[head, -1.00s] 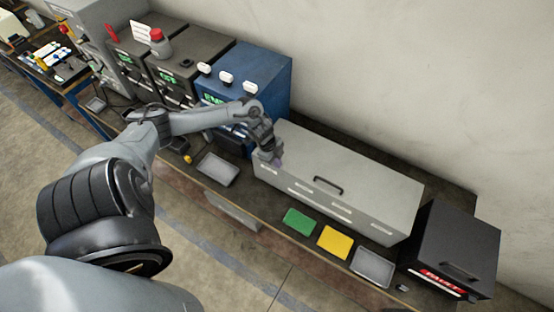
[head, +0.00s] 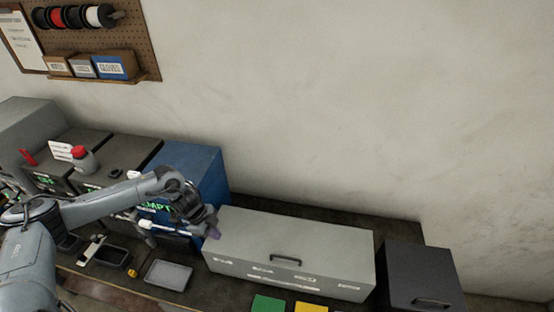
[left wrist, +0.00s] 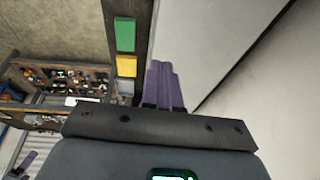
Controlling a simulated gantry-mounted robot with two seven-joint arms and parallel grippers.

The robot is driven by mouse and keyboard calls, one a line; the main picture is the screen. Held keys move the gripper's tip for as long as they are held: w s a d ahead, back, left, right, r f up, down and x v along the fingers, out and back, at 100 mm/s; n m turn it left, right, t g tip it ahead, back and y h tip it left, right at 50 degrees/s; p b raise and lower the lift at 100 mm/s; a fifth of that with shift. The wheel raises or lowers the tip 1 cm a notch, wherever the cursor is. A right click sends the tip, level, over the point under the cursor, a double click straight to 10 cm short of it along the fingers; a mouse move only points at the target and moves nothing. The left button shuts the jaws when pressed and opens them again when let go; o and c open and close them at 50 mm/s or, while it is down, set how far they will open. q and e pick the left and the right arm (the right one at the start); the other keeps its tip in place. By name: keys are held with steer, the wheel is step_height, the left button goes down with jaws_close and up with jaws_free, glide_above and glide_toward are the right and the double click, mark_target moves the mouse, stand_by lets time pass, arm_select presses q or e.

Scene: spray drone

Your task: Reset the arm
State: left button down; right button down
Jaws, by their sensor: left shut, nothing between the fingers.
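My left arm comes in from the left in the head view and reaches along the front of the blue box (head: 208,165). My left gripper (head: 211,231) is at the left end of the long grey case (head: 285,242); I cannot tell whether it touches it. In the left wrist view, its purple fingers (left wrist: 163,86) lie together, shut and empty, beside the pale case. My right gripper is not seen in the head view.
Dark boxes (head: 128,150) stand left of the blue box, one with a red-capped bottle (head: 84,160). A metal tray (head: 168,275) lies in front. Green (head: 267,304) and yellow (head: 311,308) pads lie before the case; a black box (head: 420,272) stands right.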

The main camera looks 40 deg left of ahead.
arm_select(q)
steer(key=s+d+f+h, duration=0.1)
steer(key=s+d+f, duration=0.25)
steer(key=d, duration=0.25)
steer(key=s+d+f+h, duration=0.2)
steer(key=s+d+f, duration=0.1)
steer(key=d+f, duration=0.25)
steer(key=d+n+t+h, duration=0.2)
steer(key=d, duration=1.6)
steer(key=w+d+r+n+t+y, duration=0.3)
steer(key=d+r+n, duration=0.2)
steer(key=d+r, duration=0.15)
steer(key=s+a+r+n+g+y, duration=0.3)
steer(key=s+a+r+y, duration=0.1)
steer(key=s+a+r, duration=0.1)
steer(key=shift+s+a+r+g, duration=0.3)
steer(key=shift+s+a+r, duration=0.1)
steer(key=shift+a, duration=0.4)
